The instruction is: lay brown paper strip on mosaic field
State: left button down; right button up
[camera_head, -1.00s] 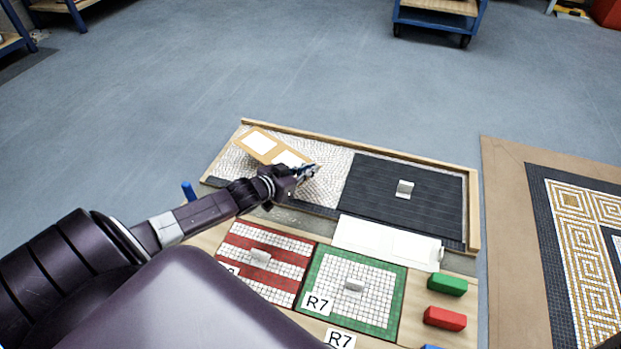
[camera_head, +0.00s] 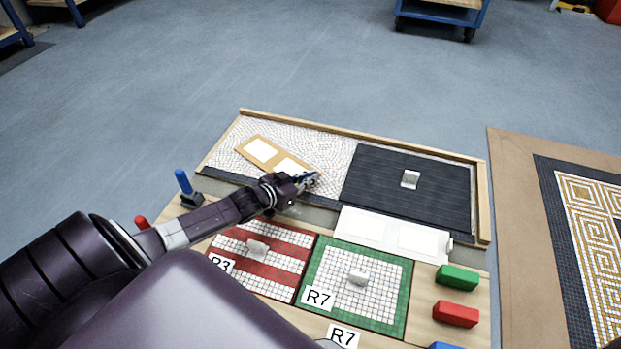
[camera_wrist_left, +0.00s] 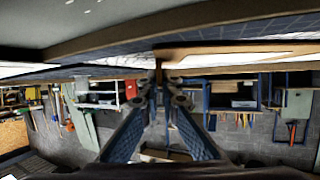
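In the left wrist view the fingertips (camera_wrist_left: 159,70) are closed together at the edge of the brown strip (camera_wrist_left: 230,48). My right gripper is out of view.
A wooden rim (camera_head: 370,138) frames the field. A dark panel (camera_head: 405,205) with a grey handle covers its right part. In front are a white strip (camera_head: 390,236), a red-and-white panel (camera_head: 245,274), a green-bordered panel (camera_head: 335,255) and coloured blocks (camera_head: 456,314). A blue-handled tool (camera_head: 183,182) stands left.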

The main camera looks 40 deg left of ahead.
pick_arm(q)
jog(key=shift+f, duration=0.1)
jog(key=c, duration=2.6)
grip_release()
jog(key=o, duration=0.4)
jog(key=shift+o, duration=0.2)
